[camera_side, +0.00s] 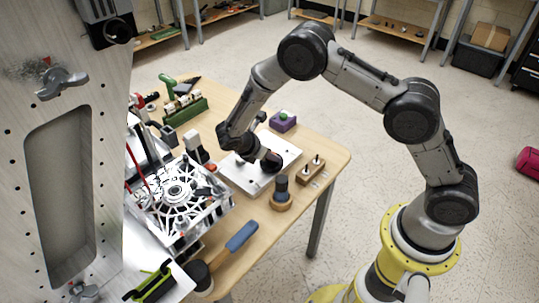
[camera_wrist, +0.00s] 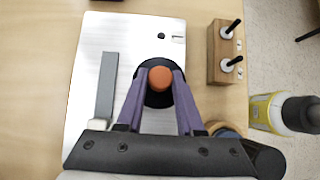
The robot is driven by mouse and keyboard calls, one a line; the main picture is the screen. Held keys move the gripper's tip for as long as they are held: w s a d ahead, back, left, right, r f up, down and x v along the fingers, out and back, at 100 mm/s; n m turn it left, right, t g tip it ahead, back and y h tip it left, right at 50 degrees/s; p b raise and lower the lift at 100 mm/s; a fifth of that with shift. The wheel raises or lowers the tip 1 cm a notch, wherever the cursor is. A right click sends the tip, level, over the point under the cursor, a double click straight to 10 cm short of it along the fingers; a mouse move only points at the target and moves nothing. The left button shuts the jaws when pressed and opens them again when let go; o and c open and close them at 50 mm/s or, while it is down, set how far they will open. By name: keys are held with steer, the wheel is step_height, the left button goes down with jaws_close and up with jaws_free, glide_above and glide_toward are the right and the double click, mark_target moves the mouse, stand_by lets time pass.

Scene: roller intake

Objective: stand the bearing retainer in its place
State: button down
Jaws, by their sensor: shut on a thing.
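In the wrist view, my gripper (camera_wrist: 160,72) has two purple fingers closed on the sides of a round orange-topped black piece (camera_wrist: 160,77). This held piece is over a white plate (camera_wrist: 85,75) on the table; I cannot tell whether it touches the plate. I cannot tell for certain that it is the bearing retainer. In the side view, my gripper (camera_side: 268,160) is low over the same white plate (camera_side: 241,181), and the fingertips are hard to make out. A grey bar (camera_wrist: 106,88) lies on the plate, left of the fingers.
A wooden block (camera_wrist: 222,60) with two black-topped pins is right of the plate. A black knob on a round tan base (camera_side: 281,196) stands nearby. A purple box (camera_side: 283,122) is behind. A white spoked assembly (camera_side: 178,190) stands left. A blue-handled mallet (camera_side: 238,240) lies in front.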

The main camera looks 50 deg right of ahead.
steer(key=shift+r, duration=3)
steer(key=w+a+r+n+t+y, duration=0.15)
steer(key=a+r+n, duration=0.3)
steer(key=a, duration=0.55)
steer(key=a+r+n+t+y, duration=0.1)
steer(key=a+r+n+t, duration=0.3)
steer(key=a, duration=0.6)
steer(key=a+r+n+t+y, duration=0.2)
steer(key=a+r+n, duration=0.3)
steer(key=a, duration=0.5)
steer(key=shift+m, duration=0.35)
steer(key=shift+w+f, duration=0.15)
steer(key=shift+f, duration=1.95)
steer(key=shift+f, duration=1.2)
steer(key=c, duration=0.9)
jaws_free()
steer(key=shift+o, duration=0.2)
steer(key=shift+r, duration=0.15)
